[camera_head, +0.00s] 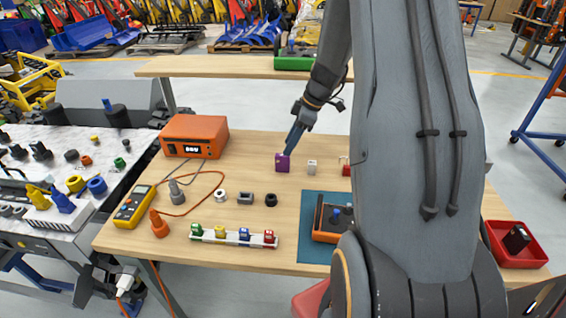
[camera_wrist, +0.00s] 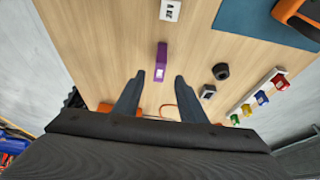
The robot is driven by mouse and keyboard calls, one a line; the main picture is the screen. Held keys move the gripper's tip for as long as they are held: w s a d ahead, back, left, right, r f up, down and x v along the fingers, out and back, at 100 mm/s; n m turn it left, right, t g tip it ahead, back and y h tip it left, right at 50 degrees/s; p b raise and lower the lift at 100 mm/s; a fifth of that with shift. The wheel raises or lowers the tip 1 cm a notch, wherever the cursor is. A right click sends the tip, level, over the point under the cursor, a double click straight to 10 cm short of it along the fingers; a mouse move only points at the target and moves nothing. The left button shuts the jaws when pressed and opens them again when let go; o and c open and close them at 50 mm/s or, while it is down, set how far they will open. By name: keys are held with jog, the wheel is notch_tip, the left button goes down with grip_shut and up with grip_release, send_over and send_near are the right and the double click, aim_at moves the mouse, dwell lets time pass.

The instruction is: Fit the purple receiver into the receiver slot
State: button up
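The purple receiver (camera_head: 282,162) stands upright on the wooden table (camera_head: 240,145), below the fingertips of my gripper (camera_head: 291,143). In the wrist view my gripper (camera_wrist: 160,76) is open, with one finger on each side of the purple receiver (camera_wrist: 161,55) in the picture. I see no contact, and the height gap is hard to judge. An orange-framed device (camera_head: 326,237) lies on a blue mat (camera_head: 312,262), partly hidden by my arm. I cannot make out which opening is the receiver slot.
A white block (camera_head: 312,167) stands right of the receiver, and a red item (camera_head: 346,170) is beyond it. A rack of coloured pieces (camera_head: 232,238), a multimeter (camera_head: 134,206) and an orange power unit (camera_head: 195,137) are to the left. A red tray (camera_head: 522,256) is at right.

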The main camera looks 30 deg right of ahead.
aim_at(283, 157)
jog(key=shift+p+x, duration=1.55)
jog(key=shift+x, duration=1.95)
jog(key=shift+d, duration=0.1)
grip_shut()
